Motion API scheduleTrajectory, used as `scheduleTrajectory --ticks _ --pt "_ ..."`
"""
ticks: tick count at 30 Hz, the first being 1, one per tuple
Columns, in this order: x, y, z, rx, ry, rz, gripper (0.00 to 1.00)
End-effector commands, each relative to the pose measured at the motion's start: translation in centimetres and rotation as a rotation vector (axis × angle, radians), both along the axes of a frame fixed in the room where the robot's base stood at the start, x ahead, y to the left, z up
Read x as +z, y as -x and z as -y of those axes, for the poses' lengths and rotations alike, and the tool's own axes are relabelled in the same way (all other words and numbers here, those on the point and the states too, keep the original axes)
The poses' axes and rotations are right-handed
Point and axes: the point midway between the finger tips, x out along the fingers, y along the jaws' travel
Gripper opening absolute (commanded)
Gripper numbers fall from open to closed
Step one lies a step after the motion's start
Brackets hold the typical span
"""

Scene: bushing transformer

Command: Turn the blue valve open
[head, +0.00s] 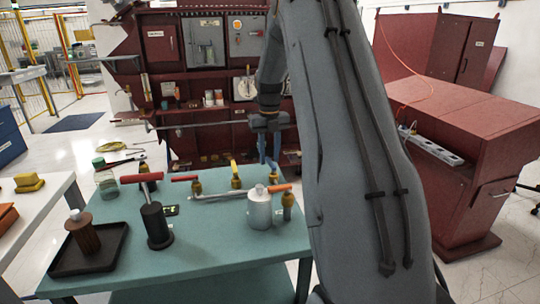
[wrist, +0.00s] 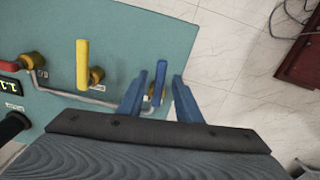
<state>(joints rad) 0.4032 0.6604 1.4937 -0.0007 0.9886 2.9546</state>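The blue valve handle (wrist: 160,80) is in the wrist view, near the table's edge, with a bit of brass fitting just beside it. My gripper (head: 269,158) points down over the back right of the table in the head view. Its two blue fingers are apart, one on each side of the blue handle in the wrist view. I see a gap on the right side; on the left the finger is close, and I cannot tell whether it touches. In the head view the blue handle cannot be told apart from the fingers.
A yellow-handled valve (wrist: 83,65) and a red-handled valve (wrist: 12,65) stand left of the blue one on the teal table (wrist: 150,30). A silver canister (head: 260,208) and an orange-handled valve (head: 287,200) stand near the front right. A black cylinder (head: 156,225) stands at left.

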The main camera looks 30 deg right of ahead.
Motion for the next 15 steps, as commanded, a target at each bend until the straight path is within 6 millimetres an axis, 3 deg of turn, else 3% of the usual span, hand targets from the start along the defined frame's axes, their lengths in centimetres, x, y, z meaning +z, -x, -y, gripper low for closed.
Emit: scheduleTrajectory --ticks 7,15 --pt "1.0 -0.1 0.1 -0.001 0.001 0.004 0.31" --pt "5.2 -0.1 0.1 -0.001 0.002 0.004 0.31"
